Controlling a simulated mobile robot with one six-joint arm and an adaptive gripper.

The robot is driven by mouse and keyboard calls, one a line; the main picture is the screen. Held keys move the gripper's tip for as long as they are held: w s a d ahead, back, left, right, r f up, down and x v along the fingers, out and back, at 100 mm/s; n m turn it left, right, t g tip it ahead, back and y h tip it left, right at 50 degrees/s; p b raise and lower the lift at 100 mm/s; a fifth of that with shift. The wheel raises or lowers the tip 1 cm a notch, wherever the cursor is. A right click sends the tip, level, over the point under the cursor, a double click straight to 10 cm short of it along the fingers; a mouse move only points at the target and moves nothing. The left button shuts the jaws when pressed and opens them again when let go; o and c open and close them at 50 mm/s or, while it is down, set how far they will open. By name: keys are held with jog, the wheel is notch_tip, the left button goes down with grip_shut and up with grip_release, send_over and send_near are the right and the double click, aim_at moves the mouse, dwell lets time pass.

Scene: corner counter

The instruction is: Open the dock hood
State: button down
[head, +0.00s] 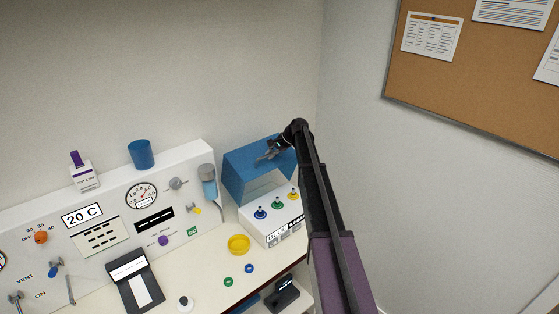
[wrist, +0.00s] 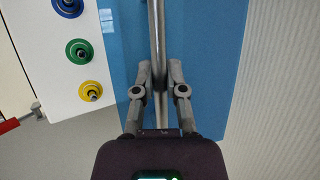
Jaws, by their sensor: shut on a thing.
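The blue dock hood (head: 243,170) stands raised and tilted over the white dock (head: 262,228) in the corner. Blue, green and yellow ringed pegs on the dock show uncovered below it. My gripper (head: 268,154) is at the hood's upper front. In the wrist view, my gripper (wrist: 160,75) is shut on the metal handle bar (wrist: 157,30), with a finger on each side. The blue hood face (wrist: 210,70) lies behind the bar. The wrist view also shows the dock's pegs at the left. My arm hides the hood's right side in the head view.
A white control panel (head: 120,225) with knobs and a gauge stands left of the dock. A yellow ring (head: 238,244) and small green and blue rings lie on the counter. Walls meet close behind the hood; a corkboard (head: 480,75) hangs at the right.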

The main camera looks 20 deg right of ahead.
jog(key=w, duration=0.1)
jog(key=w+a, duration=0.1)
jog(key=w, duration=0.1)
jog(key=w+a, duration=0.1)
jog(key=w, duration=0.1)
jog(key=shift+w+r, duration=0.2)
jog(key=shift+r, duration=0.1)
jog(key=c, duration=0.7)
grip_release()
